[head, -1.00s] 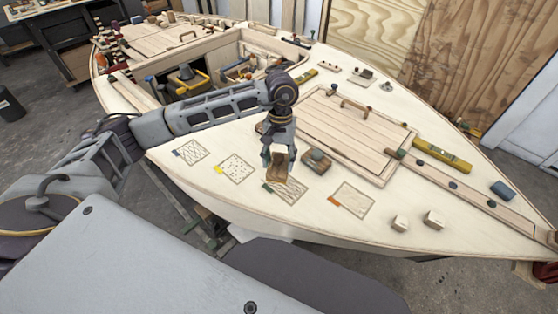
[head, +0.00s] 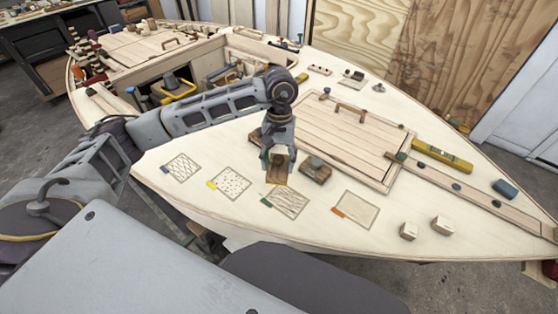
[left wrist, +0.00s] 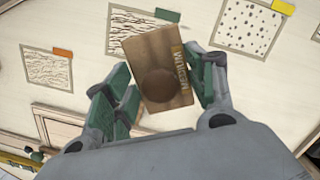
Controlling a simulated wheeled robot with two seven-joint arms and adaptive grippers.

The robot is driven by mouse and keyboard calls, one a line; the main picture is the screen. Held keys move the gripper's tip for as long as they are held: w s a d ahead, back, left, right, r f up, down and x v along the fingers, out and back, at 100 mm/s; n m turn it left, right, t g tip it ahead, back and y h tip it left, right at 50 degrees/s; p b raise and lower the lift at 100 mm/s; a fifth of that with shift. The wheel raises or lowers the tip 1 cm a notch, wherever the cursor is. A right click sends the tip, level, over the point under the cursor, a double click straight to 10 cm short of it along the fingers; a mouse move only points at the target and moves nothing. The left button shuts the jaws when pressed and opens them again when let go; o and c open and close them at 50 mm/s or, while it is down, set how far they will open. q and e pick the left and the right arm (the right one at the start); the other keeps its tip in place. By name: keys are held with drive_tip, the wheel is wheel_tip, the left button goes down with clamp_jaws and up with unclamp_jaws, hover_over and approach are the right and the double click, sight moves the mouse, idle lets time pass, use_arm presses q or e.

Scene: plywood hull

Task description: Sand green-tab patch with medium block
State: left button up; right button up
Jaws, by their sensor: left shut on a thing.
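My left gripper (head: 278,160) is shut on a brown sanding block (head: 277,174). In the left wrist view, the block (left wrist: 157,70) sits between the green-padded fingers (left wrist: 165,88), with lettering that reads like "MEDIUM" and a round knob. The green-tab patch (head: 287,204) is a square with wavy lines on the pale deck; its green tab (head: 265,203) is at its left corner. The block is just beyond the patch's far edge in the head view; I cannot tell whether it touches the deck. The block partly hides the patch in the left wrist view (left wrist: 122,26). My right gripper is not in view.
Blue-tab (head: 182,167), yellow-tab (head: 230,182) and orange-tab (head: 357,209) patches lie around it. Another brown block (head: 315,169) rests right of my gripper. A raised hatch (head: 345,140) stands behind. Two small pale blocks (head: 408,231) lie at right, with bare deck between.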

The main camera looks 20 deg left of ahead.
use_arm(q)
drive_tip(key=shift+s+b, duration=0.3)
drive_tip(key=shift+s, duration=0.05)
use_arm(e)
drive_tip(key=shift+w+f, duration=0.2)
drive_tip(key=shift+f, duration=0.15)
use_arm(q)
drive_tip(key=shift+s+a+n+b, duration=0.35)
drive_tip(key=shift+s+n+b, duration=0.1)
drive_tip(key=shift+b, duration=0.4)
drive_tip(key=shift+s+a+b, duration=0.15)
drive_tip(key=shift+s+b, duration=0.25)
drive_tip(key=shift+b, duration=0.05)
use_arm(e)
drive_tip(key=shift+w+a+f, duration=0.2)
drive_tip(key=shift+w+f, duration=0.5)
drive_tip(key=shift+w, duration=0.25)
use_arm(q)
drive_tip(key=shift+r, duration=0.1)
